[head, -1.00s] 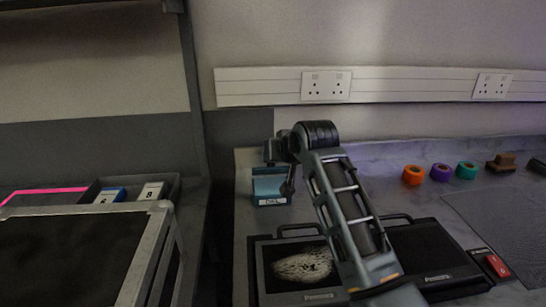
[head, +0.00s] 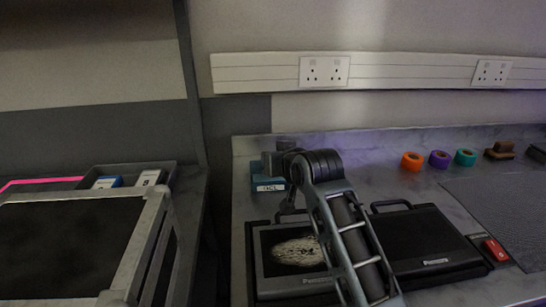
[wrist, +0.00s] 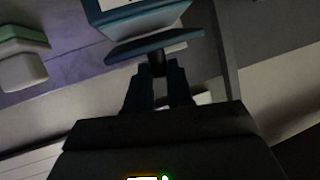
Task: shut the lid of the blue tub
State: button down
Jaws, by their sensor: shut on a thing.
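The blue tub (head: 270,187), with a white front label, stands on the bench at the left end. In the head view my arm's end hides much of its top. The wrist view shows the tub's blue wall and label (wrist: 125,3) at the top edge. A blue panel, seemingly the lid (wrist: 155,45), lies just below it, slanted to the tub wall. My gripper (wrist: 158,82) is shut on a small dark knob at this lid (wrist: 158,66). How far the lid stands open I cannot tell.
Two black cases with handles (head: 425,240) lie in front of the tub, under my arm. Orange, purple and teal tape rolls (head: 439,159), a brown block (head: 500,150) and a red item (head: 495,250) are to the right. A metal-framed cart (head: 140,235) stands left.

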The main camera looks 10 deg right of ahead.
jog(key=shift+s+f, duration=0.1)
jog(key=shift+f, duration=0.45)
jog(key=c, duration=1.4)
grip_release()
jog(key=o, duration=0.4)
jog(key=shift+r, duration=0.3)
jog(key=shift+v, duration=3.8)
jog(key=shift+c, duration=0.3)
